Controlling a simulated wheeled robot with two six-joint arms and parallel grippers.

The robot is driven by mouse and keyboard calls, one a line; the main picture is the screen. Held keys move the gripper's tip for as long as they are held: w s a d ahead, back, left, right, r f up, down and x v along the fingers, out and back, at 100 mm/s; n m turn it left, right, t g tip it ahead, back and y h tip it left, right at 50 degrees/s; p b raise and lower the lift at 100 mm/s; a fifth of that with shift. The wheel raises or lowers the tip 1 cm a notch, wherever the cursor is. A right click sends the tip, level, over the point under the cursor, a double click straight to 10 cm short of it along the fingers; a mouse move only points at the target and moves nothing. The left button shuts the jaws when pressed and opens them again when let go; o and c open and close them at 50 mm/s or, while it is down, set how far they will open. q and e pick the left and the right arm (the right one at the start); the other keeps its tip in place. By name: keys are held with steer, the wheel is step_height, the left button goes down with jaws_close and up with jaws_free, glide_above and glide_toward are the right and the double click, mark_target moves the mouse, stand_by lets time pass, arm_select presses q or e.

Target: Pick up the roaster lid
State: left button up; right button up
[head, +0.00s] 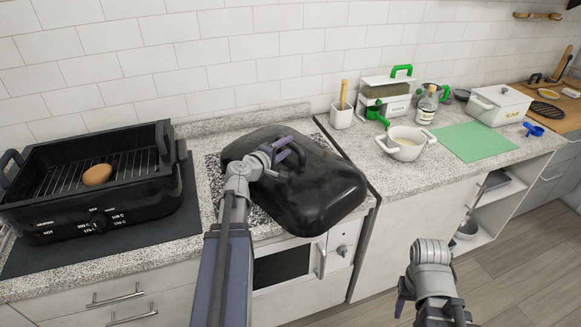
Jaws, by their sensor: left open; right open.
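The roaster lid (325,190) is a large black domed cover lying on the speckled counter above the small oven. My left gripper (290,157) is over the lid at its handle, with its fingers open around or beside the handle. The fingers and wrist partly hide the handle, so I cannot tell whether they touch it. My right gripper (402,292) is open and empty, low in front of the counter over the floor. The black roaster base (95,205) stands open at the left with a brown rounded item (97,174) on its wire rack.
A white two-handled pot (402,144), a green mat (475,141), a bottle (427,105) and a white lidded box (498,105) stand right of the lid. A tiled wall (230,60) closes off the back. The floor (520,265) at right is clear.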

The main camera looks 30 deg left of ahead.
mark_target(291, 147)
arm_select(q)
steer(key=shift+f+b, duration=0.35)
steer(key=shift+f, duration=0.3)
steer(key=shift+w, duration=0.1)
steer(key=shift+w+f, duration=0.25)
steer(key=shift+w, duration=1.05)
steer(key=shift+w+a+f+b, duration=0.1)
steer(key=shift+w+f+b, duration=0.15)
steer(key=shift+w, duration=0.6)
steer(key=shift+w+a+f+b, duration=0.15)
steer(key=shift+w+b, duration=0.15)
steer(key=shift+w, duration=0.5)
steer(key=shift+w+d+f+b, duration=0.1)
steer(key=shift+w+f+b, duration=0.15)
steer(key=shift+w, duration=0.6)
steer(key=shift+s+r, duration=0.1)
jaws_close()
